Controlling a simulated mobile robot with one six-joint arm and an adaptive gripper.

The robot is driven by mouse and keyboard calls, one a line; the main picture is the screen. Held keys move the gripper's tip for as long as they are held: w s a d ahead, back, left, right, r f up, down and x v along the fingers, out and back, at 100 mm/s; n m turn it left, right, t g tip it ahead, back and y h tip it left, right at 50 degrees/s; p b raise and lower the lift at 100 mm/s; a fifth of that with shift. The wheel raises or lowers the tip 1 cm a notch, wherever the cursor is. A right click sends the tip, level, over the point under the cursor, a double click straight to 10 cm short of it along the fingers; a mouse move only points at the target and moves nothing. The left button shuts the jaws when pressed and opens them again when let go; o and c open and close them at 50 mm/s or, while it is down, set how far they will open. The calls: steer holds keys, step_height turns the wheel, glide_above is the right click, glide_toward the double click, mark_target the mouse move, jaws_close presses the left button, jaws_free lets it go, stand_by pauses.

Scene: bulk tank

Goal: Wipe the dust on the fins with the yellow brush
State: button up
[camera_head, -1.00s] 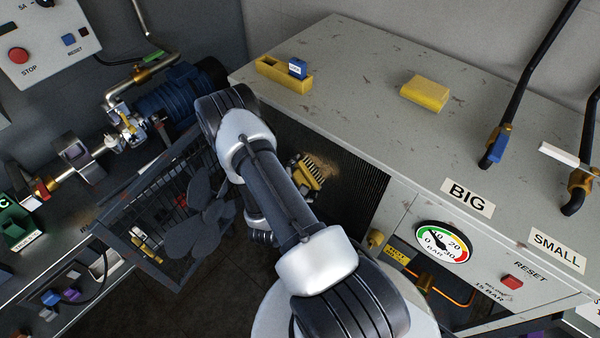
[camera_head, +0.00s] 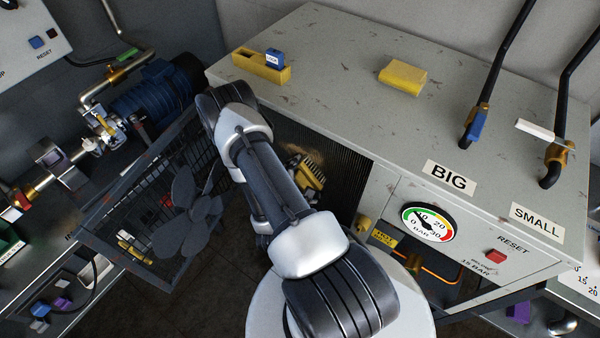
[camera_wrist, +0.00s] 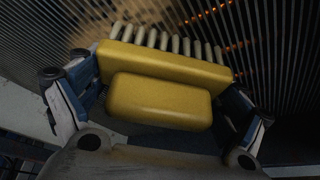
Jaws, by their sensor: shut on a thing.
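The yellow brush (camera_head: 311,180) is in front of the dark fins (camera_head: 347,185) on the front of the grey cabinet, partly behind my arm. In the wrist view my gripper (camera_wrist: 155,105) is shut on the brush (camera_wrist: 163,98), one finger at each end. The row of pale bristles points at the fins (camera_wrist: 285,60); whether the bristle tips touch them I cannot tell. Tan dust (camera_wrist: 82,62) shows on the fins to the left of the brush, with orange-brown flecks beyond the bristles. In the head view a little brown dust (camera_head: 294,154) shows above the brush.
An open grille frame with a dark fan (camera_head: 190,205) stands left of my arm. On the cabinet top (camera_head: 330,60) are a yellow tray (camera_head: 262,68) with a blue block, a yellow block (camera_head: 403,77) and two black hoses. A pressure gauge (camera_head: 428,222) is at right.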

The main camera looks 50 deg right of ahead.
mark_target(306, 163)
steer(key=shift+s+d, duration=0.1)
steer(key=shift+s, duration=1.6)
steer(key=shift+r+p, duration=0.9)
steer(key=shift+r, duration=0.15)
steer(key=shift+w, duration=1.95)
steer(key=shift+w+a+r+b, duration=0.55)
steer(key=shift+w+r, duration=0.4)
steer(key=shift+w, duration=5.5)
steer(key=shift+s+d+f, duration=0.1)
steer(key=shift+s+d, duration=0.1)
steer(key=shift+s, duration=1.75)
steer(key=shift+s+d+f, duration=0.1)
steer(key=shift+s+d, duration=0.1)
steer(key=shift+s, duration=1.75)
steer(key=shift+s+b, duration=0.55)
steer(key=shift+s, duration=2.35)
steer(key=shift+s+d+r, duration=0.1)
steer(key=shift+s+d, duration=0.05)
steer(key=shift+s, duration=0.65)
steer(key=shift+s+d, duration=0.15)
steer(key=shift+s, duration=0.65)
steer(key=shift+r+p, duration=0.7)
steer(key=shift+r, duration=0.3)
steer(key=shift+w+a, duration=0.1)
steer(key=shift+w, duration=1.75)
